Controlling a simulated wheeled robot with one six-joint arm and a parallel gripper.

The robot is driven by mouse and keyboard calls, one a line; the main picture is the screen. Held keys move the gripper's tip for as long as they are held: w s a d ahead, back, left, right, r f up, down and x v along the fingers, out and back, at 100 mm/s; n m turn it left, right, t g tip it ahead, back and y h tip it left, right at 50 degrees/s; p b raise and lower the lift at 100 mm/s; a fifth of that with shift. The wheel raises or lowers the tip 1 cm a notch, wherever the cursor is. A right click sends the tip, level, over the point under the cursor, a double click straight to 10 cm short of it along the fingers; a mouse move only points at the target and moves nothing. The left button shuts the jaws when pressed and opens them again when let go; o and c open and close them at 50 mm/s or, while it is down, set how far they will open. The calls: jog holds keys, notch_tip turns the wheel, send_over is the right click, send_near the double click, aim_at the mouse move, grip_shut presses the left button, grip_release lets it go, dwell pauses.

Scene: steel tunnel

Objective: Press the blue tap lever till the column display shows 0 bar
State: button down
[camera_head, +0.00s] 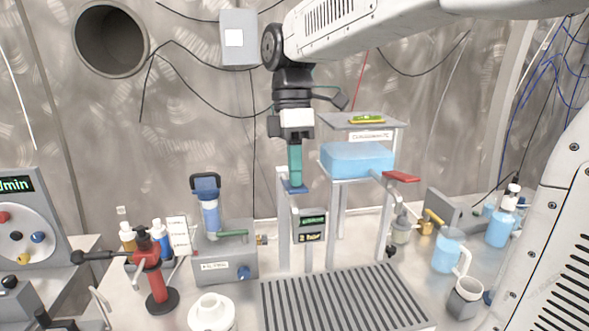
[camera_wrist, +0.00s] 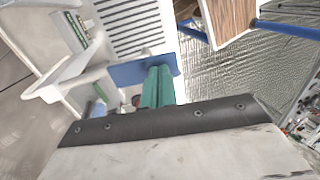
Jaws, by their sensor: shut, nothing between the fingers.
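The blue tap lever (camera_head: 293,188) sticks out near the top of the white column frame, left of the clear tank. My gripper (camera_head: 295,183) points straight down above it. Its green fingers are shut with nothing between them, and the tips are at or just over the lever; I cannot tell whether they touch. The wrist view shows the lever (camera_wrist: 126,73) as a blue plate beside the green fingers (camera_wrist: 159,85). The column display (camera_head: 312,220) shows green characters on a dark grey box, too small to read.
The clear tank of blue liquid (camera_head: 357,160) stands right of my gripper, with a red lever (camera_head: 402,177) at its right. A slatted grey tray (camera_head: 335,300) lies in front. A grey pump unit (camera_head: 225,260) and red stand (camera_head: 155,280) are left; blue bottles (camera_head: 499,228) are right.

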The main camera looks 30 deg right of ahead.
jog(key=shift+s+a+f+t, duration=0.1)
jog(key=shift+s+f+t, duration=0.3)
jog(key=shift+t, duration=0.3)
jog(key=shift+s+f+t+h, duration=0.3)
jog(key=shift+f+t+h, duration=0.15)
jog(key=shift+t, duration=0.25)
jog(key=shift+a, duration=0.1)
jog(key=shift+r, duration=0.1)
dwell(0.4)
jog(key=shift+r, duration=0.7)
notch_tip(320, 180, up, 14)
jog(key=w, duration=0.2)
jog(key=shift+w+d, duration=0.4)
